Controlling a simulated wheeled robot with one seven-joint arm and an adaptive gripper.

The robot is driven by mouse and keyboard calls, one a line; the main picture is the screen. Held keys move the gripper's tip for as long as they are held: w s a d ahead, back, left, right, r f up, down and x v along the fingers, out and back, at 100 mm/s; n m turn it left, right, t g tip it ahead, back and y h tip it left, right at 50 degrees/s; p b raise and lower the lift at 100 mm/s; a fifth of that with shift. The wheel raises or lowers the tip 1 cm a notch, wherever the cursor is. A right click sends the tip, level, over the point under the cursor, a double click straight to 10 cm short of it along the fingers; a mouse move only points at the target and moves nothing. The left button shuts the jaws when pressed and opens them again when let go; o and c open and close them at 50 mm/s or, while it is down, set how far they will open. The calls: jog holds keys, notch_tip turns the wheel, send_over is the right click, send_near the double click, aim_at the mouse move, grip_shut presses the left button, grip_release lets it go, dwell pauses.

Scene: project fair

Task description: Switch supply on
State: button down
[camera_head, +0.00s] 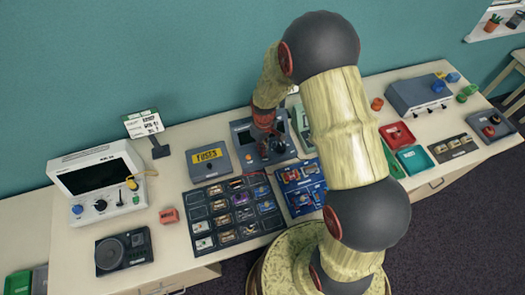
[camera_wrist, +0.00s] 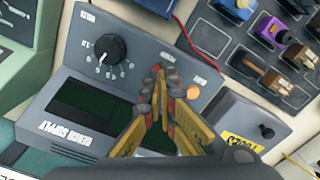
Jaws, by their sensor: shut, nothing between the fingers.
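The grey bench supply (camera_head: 279,157) stands against the back of the table, with a dark display. In the wrist view the supply (camera_wrist: 60,92) appears upside down, with a black round dial (camera_wrist: 110,48), a dark screen (camera_wrist: 92,105) and a lit orange round part (camera_wrist: 193,92). My gripper (camera_wrist: 157,72) is shut and empty, its fingertips over the front panel between the dial and the orange part. My gripper (camera_head: 264,134) also shows in the head view.
A grey fuses box (camera_head: 208,168) stands left of the supply. A dark compartment tray (camera_head: 222,190) and a blue board (camera_head: 301,188) lie in front. A white instrument (camera_head: 98,188) stands far left. A green device stands close on the supply's other side.

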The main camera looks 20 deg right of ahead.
jog(key=shift+f+b, duration=0.5)
jog(key=shift+f, duration=0.3)
dwell(0.4)
jog(key=shift+r, duration=0.15)
jog(key=shift+r+p, duration=2.15)
jog(key=shift+r, duration=1.25)
